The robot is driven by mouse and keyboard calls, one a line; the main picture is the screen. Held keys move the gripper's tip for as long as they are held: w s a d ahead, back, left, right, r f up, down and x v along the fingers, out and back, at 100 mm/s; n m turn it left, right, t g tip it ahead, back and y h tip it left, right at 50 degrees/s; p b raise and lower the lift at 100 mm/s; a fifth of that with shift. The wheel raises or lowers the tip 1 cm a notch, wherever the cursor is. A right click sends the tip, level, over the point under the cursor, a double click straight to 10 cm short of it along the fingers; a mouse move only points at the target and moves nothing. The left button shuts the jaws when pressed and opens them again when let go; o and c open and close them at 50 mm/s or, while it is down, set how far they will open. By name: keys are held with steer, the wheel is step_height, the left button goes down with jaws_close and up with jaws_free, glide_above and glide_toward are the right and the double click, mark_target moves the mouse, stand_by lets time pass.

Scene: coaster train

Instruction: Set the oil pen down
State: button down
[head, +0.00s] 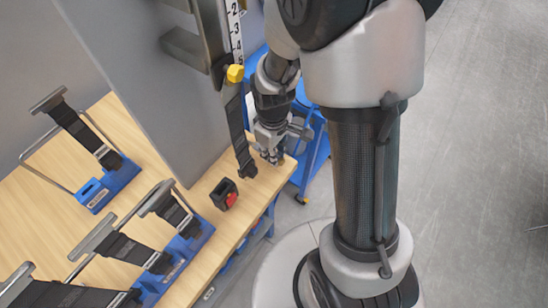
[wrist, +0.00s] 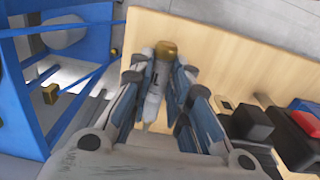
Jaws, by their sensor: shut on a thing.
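My gripper (wrist: 162,75) is shut on the oil pen (wrist: 153,100) in the wrist view. The pen has a pale body and a brownish-gold end, and it lies between the two blue-grey fingers. The wooden tabletop (wrist: 225,45) shows behind it. In the head view my gripper (head: 270,152) is over the right end of the wooden table (head: 208,255), near its corner. The pen cannot be made out in the head view. Whether the pen touches the tabletop cannot be told.
A black buckle with a red button (head: 231,200) lies near the table's edge. A black strap (head: 239,130) hangs left of my gripper. Several lap bars on blue bases (head: 110,187) stand at left. A blue cart (head: 313,150) stands beyond the table. Bare tabletop surrounds the buckle.

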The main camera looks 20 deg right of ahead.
step_height(320, 180, down, 3)
steer(key=shift+d+f+b, duration=0.1)
steer(key=shift+b, duration=0.35)
steer(key=shift+f, duration=0.15)
steer(key=c, duration=1.5)
jaws_free()
step_height(320, 180, up, 13)
steer(key=p, duration=0.4)
steer(key=shift+s+d+r+m+t, duration=0.1)
steer(key=shift+s+r+m+t, duration=0.9)
steer(key=shift+s+r, duration=1.65)
steer(key=shift+s+d+r+m+t, duration=0.1)
steer(key=shift+s+r+m+t, duration=0.35)
steer(key=shift+s+r+m, duration=1.6)
steer(key=shift+s+r+m+t, duration=0.65)
steer(key=shift+s+r, duration=2)
steer(key=shift+r, duration=1.25)
